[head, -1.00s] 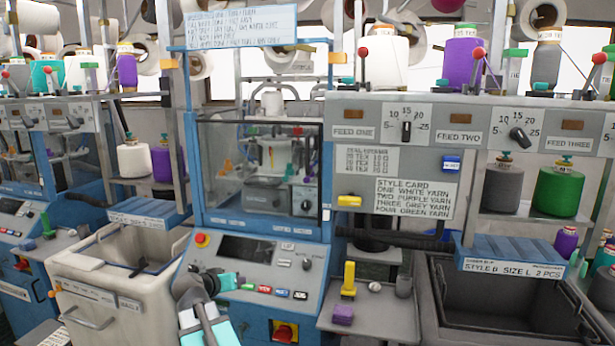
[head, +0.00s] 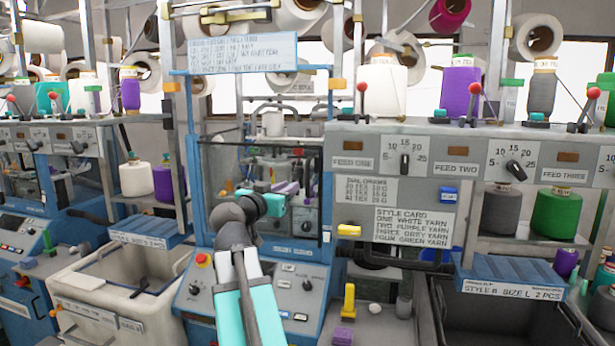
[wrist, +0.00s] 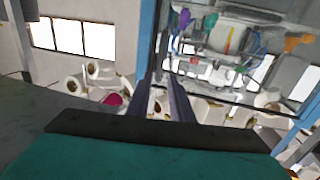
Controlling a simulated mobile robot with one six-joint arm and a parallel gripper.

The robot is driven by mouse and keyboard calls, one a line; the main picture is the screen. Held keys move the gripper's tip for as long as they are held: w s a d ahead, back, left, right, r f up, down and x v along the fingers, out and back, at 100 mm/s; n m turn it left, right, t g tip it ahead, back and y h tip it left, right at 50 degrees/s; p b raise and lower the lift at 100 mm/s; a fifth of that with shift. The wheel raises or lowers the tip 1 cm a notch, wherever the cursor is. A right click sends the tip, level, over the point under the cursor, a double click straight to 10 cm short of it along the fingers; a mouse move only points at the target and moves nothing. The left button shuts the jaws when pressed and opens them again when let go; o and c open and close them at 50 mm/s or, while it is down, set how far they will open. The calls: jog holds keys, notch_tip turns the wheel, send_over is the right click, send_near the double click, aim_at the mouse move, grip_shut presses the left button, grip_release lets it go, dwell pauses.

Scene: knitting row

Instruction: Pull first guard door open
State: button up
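The first guard door (head: 217,165) is a clear panel in a dark frame on the blue knitting machine in the middle of the head view. It looks shut, with yarn parts and machinery behind it. My teal gripper (head: 272,205) is in front of the panel's lower part and covers some of it. The clear panel (wrist: 215,82) is at upper right beside a blue post (wrist: 147,40). I cannot tell how far the fingers are from it.
The control panel (head: 200,300) is below the door, partly behind my arm. A cream bin (head: 85,285) is at left. A yellow lever (head: 349,300) and purple block (head: 342,336) are at right, near a dark bin (head: 480,320). A feed panel (head: 370,160) adjoins the door's right.

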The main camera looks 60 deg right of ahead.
aim_at(307, 177)
jog(key=shift+d, duration=0.1)
dwell(0.3)
jog(key=d+p, duration=0.1)
jog(key=d, duration=0.3)
jog(key=w+d+p, duration=0.1)
jog(key=d+p, duration=0.1)
jog(key=d, duration=0.2)
jog(key=d+p, duration=0.2)
jog(key=d, duration=0.2)
jog(key=shift+w+r, duration=0.1)
jog(key=shift+w, duration=0.15)
jog(key=shift+d+p, duration=0.3)
jog(key=shift+d, duration=0.45)
jog(key=shift+c, duration=0.4)
grip_shut()
jog(key=shift+a, duration=0.1)
